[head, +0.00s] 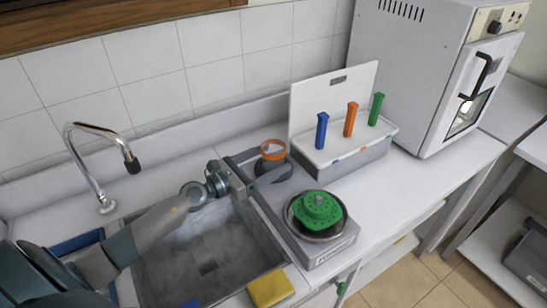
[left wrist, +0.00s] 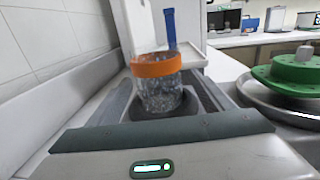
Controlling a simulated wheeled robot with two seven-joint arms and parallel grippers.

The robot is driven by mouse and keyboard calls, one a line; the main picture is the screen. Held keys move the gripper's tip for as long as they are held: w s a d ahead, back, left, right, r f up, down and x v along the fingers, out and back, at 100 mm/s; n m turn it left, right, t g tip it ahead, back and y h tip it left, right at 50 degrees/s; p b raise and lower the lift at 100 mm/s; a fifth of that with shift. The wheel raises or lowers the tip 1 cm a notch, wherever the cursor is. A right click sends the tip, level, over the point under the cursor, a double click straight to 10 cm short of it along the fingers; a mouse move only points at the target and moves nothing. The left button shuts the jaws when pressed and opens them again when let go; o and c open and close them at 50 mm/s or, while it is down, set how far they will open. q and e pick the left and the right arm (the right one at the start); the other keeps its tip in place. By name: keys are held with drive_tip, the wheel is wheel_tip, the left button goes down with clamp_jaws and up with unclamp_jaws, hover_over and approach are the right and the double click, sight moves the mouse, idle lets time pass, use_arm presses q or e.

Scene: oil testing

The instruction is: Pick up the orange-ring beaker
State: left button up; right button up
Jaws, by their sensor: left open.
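The orange-ring beaker (head: 273,151) is a clear beaker with an orange band at its rim. It stands upright on a dark round base (head: 272,172) behind the sink. In the left wrist view the beaker (left wrist: 157,85) is straight ahead, with speckled clear walls below the ring. My left gripper (head: 264,168) is open, its fingers reaching along both sides of the beaker's lower part. Whether the fingers touch the glass cannot be told. My right gripper is not in view.
A hotplate (head: 325,255) bears a pan with a green perforated piece (head: 317,208). A white box (head: 345,154) with blue, orange and green handles stands behind. The sink (head: 215,265) lies below my left arm. A yellow sponge (head: 270,288) sits on its front edge. A white oven (head: 430,70) stands right.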

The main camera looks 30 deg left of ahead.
use_arm(q)
drive_tip(key=x, duration=0.2)
drive_tip(key=p+x, duration=0.1)
drive_tip(key=x, duration=0.1)
drive_tip(key=shift+r, duration=0.2)
drive_tip(key=shift+w+d+f, duration=0.1)
drive_tip(key=shift+w+d, duration=0.05)
drive_tip(key=shift+w, duration=0.25)
drive_tip(key=c, duration=1.2)
